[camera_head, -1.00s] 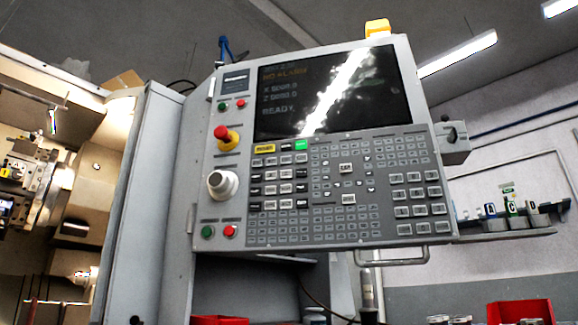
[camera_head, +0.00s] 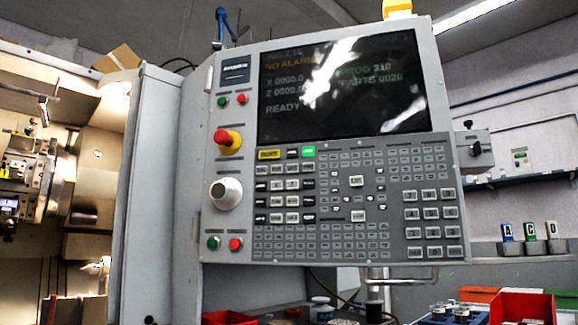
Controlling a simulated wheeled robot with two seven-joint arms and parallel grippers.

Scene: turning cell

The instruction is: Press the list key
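The control panel (camera_head: 330,245) of the machine stands in front of me, facing me, with a dense keypad (camera_head: 355,198) of small grey, black and white keys. A bright green key (camera_head: 308,151) and a yellow key (camera_head: 269,154) sit at the top left of the keypad. Most key labels are too small to read, so I cannot tell which is the list key. The screen (camera_head: 340,85) shows "NO ALARM", "READY" and "PROG 310", partly covered by glare. Neither of my grippers is in view.
Left of the keypad are a red-and-yellow emergency stop (camera_head: 228,141), a pale round knob (camera_head: 226,193) and green and red buttons. A handle bar (camera_head: 412,281) runs below the panel. The open machine chamber (camera_head: 60,180) is at left; red bins (camera_head: 522,307) are at lower right.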

